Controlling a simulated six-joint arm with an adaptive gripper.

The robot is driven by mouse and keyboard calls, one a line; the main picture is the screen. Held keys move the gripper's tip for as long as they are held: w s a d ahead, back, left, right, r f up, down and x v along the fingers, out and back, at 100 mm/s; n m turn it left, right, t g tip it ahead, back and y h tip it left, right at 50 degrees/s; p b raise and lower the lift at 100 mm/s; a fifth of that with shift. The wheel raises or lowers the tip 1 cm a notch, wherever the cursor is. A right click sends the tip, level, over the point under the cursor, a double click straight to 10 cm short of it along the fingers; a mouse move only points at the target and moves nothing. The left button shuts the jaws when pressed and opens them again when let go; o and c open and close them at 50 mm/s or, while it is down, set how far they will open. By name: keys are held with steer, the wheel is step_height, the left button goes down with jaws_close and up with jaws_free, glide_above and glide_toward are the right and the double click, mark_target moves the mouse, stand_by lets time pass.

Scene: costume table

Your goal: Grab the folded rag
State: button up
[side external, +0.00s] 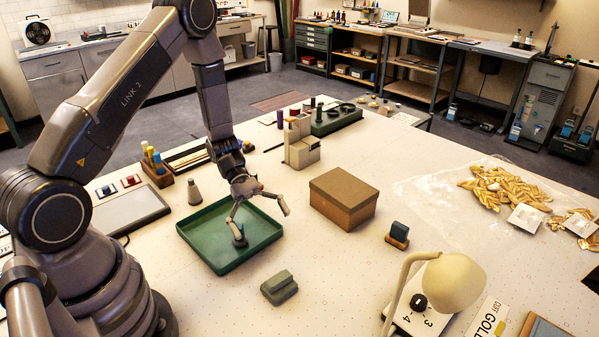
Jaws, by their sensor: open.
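A small grey-green folded bundle (279,288), which looks like the folded rag, lies on the white table in front of the green tray (262,252). My gripper (260,214) is above the tray, with its fingers spread wide and nothing between them. It is behind the bundle and apart from it. A small dark teal object (239,237) sits in the tray below the left finger. I cannot tell whether that finger touches it.
A brown lidded box (344,197) stands right of the tray. A small teal-and-brown block (398,235) and a cream lamp (450,283) are farther right. The table around the bundle is clear.

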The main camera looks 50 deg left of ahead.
mark_target(275, 276)
step_height(275, 276, down, 11)
steer(key=n+t+h, duration=0.1)
steer(key=n, duration=0.1)
steer(key=shift+d+n, duration=0.1)
steer(key=shift+n, duration=0.2)
steer(key=x, duration=0.5)
steer(key=shift+f, duration=0.35)
steer(key=shift+c, duration=0.3)
steer(key=c, duration=1.2)
steer(key=shift+o, duration=0.2)
steer(key=shift+r, duration=0.1)
